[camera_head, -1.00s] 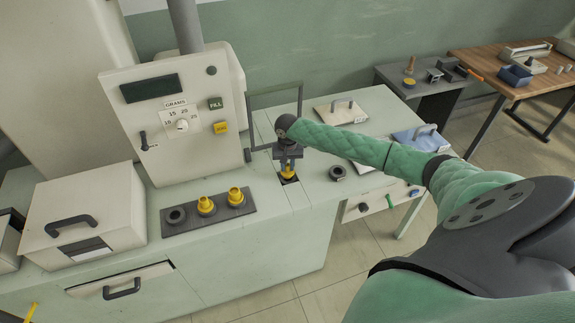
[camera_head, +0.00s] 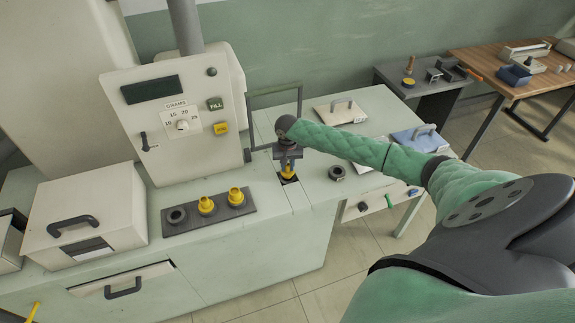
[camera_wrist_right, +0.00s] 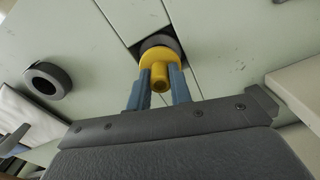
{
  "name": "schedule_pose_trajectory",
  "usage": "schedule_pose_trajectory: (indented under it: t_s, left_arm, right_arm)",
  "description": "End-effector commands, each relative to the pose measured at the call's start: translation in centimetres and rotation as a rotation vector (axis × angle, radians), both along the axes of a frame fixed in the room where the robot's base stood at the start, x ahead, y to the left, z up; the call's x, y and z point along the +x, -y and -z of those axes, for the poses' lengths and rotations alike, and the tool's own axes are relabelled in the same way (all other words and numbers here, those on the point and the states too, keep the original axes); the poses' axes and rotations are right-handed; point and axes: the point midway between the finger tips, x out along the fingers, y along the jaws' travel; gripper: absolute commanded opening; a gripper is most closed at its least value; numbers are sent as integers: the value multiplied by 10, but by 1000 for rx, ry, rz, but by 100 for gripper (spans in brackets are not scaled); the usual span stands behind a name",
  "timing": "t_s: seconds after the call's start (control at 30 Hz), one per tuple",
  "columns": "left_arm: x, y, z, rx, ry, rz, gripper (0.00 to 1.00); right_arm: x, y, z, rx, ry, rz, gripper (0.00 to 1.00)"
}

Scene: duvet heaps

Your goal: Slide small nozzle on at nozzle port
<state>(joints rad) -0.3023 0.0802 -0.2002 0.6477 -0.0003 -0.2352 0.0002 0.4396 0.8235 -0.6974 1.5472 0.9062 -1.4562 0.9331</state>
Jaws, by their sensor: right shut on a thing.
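The small yellow nozzle (camera_head: 288,172) is between the fingers of my right gripper (camera_head: 288,166), over a small dark square opening in the bench top. In the right wrist view the fingers of my right gripper (camera_wrist_right: 158,88) flank the narrow end of the nozzle (camera_wrist_right: 158,66) and are shut on it. Its wide yellow flange lies against or just over a dark round port (camera_wrist_right: 162,41) in that opening. I cannot tell whether it is fully seated. My left gripper is not in view.
A loose dark ring (camera_head: 336,173) lies right of the opening. The dispenser (camera_head: 172,115) and its grey frame (camera_head: 275,89) stand behind.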

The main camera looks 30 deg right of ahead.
Motion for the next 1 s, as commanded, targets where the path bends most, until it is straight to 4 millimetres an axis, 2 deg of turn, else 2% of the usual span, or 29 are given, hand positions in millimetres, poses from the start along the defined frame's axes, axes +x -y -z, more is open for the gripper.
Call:
schedule_pose_trajectory:
  t_s: [1.0]
  left_arm:
    - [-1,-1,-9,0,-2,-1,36]
  right_arm:
    - [0,-1,0,1,0,0,0]
